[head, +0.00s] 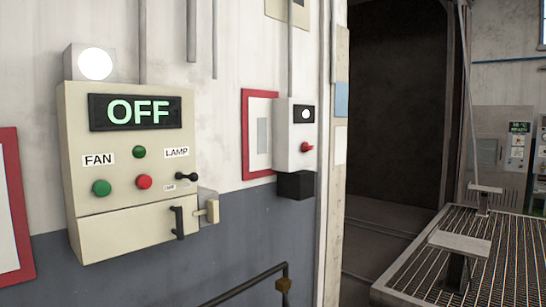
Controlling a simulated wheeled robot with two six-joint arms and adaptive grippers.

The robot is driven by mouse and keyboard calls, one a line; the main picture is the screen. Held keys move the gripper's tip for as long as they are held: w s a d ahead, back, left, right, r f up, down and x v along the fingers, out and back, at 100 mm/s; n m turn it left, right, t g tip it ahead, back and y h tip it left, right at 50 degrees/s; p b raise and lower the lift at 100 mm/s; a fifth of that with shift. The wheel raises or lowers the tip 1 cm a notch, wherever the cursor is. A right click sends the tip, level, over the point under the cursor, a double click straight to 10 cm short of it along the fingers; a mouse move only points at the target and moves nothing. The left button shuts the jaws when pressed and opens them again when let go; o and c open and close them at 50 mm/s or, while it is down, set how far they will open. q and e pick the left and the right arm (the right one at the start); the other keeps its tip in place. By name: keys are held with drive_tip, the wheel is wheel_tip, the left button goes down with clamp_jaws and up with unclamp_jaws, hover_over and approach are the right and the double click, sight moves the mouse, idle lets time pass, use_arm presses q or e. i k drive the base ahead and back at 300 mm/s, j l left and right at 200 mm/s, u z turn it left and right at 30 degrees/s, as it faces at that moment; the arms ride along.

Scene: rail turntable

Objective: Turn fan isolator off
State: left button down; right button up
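A cream control panel (130,165) hangs on the wall at the left in the head view. Its dark display (141,112) reads OFF in green. Below are a FAN label (98,160), a LAMP label (177,152), two green buttons, a red button (144,182) and a small black lever (187,176). A black handle (178,222) points downward on the lower cover, beside a beige latch piece (211,210). Which part is the fan isolator is not labelled legibly. Neither of my grippers is in view.
A white box (295,137) with a red knob (307,147) is on the wall to the right. A white round lamp (95,64) sits above the panel. A dark pipe rail (250,287) runs below. A grated platform (500,245) stands at the right, past a dark opening.

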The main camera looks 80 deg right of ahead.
sight(305, 148)
drive_tip(key=z, duration=2.9)
drive_tip(key=i+l, duration=0.25)
drive_tip(key=l, duration=0.15)
